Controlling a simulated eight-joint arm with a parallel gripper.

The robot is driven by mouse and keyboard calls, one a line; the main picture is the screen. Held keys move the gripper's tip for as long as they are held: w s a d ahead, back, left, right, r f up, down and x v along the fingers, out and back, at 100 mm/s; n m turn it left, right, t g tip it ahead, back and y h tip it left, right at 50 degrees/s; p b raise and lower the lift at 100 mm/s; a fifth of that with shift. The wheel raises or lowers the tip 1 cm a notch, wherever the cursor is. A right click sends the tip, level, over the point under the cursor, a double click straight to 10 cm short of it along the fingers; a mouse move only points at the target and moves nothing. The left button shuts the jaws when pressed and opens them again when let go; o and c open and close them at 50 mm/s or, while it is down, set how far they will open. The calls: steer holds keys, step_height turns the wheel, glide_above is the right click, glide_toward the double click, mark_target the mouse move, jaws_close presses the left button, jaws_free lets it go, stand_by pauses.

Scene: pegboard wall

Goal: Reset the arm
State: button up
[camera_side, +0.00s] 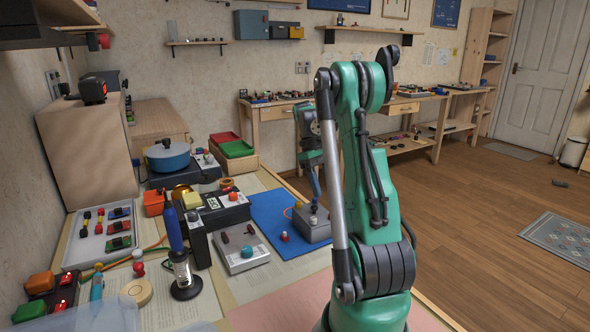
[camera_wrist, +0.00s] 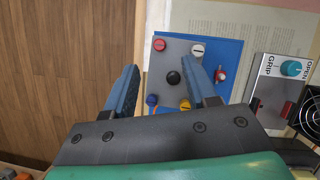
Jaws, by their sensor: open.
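My gripper (camera_side: 314,188) is open above a grey button box (camera_side: 318,232) on a blue mat (camera_side: 275,215). In the wrist view its two blue fingers (camera_wrist: 165,80) are spread and nothing is seen held between them. The same box (camera_wrist: 180,60) shows a red button (camera_wrist: 159,45), a white button (camera_wrist: 197,50), a black knob (camera_wrist: 173,78), a yellow button (camera_wrist: 184,105) and a blue button (camera_wrist: 152,100). The right finger partly covers the box. I cannot tell the exact height of the fingertips above it.
A small red-and-white piece (camera_wrist: 220,75) stands on the mat beside the box. A grey panel marked GRIP and OPEN (camera_wrist: 272,85) with a teal knob (camera_wrist: 291,68) lies to the right. A blue pot (camera_side: 167,157) and several devices crowd the table's left. Wooden floor (camera_side: 490,240) is beyond the table edge.

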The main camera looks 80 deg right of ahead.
steer(key=w+a+r+n+t+h, duration=0.3)
steer(key=w+a+t+h, duration=0.1)
steer(key=w+a, duration=0.85)
steer(key=w+a+n+t+y, duration=0.1)
steer(key=a+t, duration=0.6)
steer(key=a, duration=1.2)
steer(key=shift+w+n+y, duration=0.4)
steer(key=shift+w+n, duration=0.05)
steer(key=shift+n, duration=0.55)
steer(key=shift+d+r, duration=0.1)
steer(key=shift+d, duration=0.1)
